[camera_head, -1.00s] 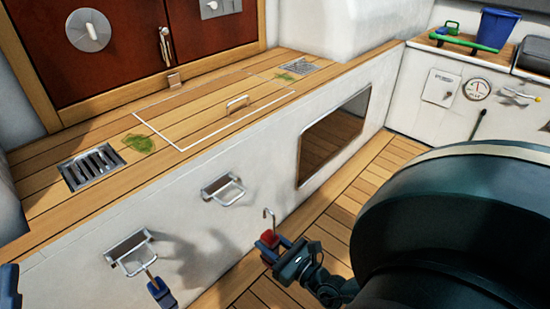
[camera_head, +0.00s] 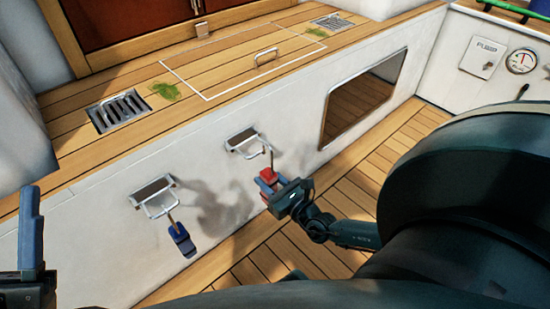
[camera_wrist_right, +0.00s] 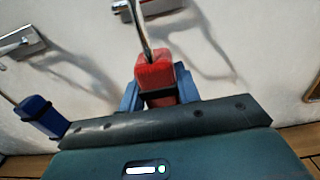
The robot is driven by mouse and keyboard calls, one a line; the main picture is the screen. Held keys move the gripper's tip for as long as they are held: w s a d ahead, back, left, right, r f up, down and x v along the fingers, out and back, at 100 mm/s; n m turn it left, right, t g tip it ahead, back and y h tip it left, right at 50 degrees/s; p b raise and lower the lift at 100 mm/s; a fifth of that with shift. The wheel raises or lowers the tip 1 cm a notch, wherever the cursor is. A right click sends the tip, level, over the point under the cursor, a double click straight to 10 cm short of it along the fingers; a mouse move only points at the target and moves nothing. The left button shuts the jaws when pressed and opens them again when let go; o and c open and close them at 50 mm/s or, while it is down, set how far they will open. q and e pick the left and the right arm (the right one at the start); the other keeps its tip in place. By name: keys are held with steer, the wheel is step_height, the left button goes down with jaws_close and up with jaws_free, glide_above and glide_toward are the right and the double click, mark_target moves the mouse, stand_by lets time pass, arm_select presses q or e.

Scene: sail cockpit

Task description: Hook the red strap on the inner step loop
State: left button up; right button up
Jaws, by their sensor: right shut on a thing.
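My right gripper (camera_head: 275,187) is shut on the red strap (camera_head: 267,175), which stands upright between the blue fingers with its metal hook (camera_head: 270,153) pointing up. In the right wrist view the red strap (camera_wrist_right: 155,75) and its shaft show close up; the hook's tip is cut off. The right-hand metal step loop (camera_head: 246,145) is on the white wall, just beside the hook in the head view. I cannot tell whether they touch. The left-hand step loop (camera_head: 154,198) has a blue strap (camera_head: 181,240) hanging from it. My left gripper (camera_head: 31,235) is partly visible at the left edge; its opening is unclear.
The white wall (camera_head: 110,255) drops from a wooden ledge (camera_head: 200,95) with a drain grate (camera_head: 118,110). A dark recessed opening (camera_head: 362,98) is right of the loops. The wooden floor (camera_head: 345,195) below is clear. My large dark arm link fills the lower right.

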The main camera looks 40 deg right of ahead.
steer(key=shift+w+a, duration=0.1)
steer(key=shift+w, duration=1.4)
steer(key=shift+w+f+b, duration=0.3)
steer(key=shift+w+f, duration=0.15)
steer(key=shift+w, duration=0.1)
arm_select(q)
steer(key=shift+s+a+r+m+h, duration=0.1)
steer(key=shift+r+m+h, duration=0.4)
steer(key=shift+m+h, duration=0.15)
arm_select(e)
steer(key=shift+f, duration=1.3)
steer(key=o, duration=1.3)
steer(key=shift+s, duration=0.1)
steer(key=shift+c, duration=0.2)
steer(key=shift+f, duration=0.1)
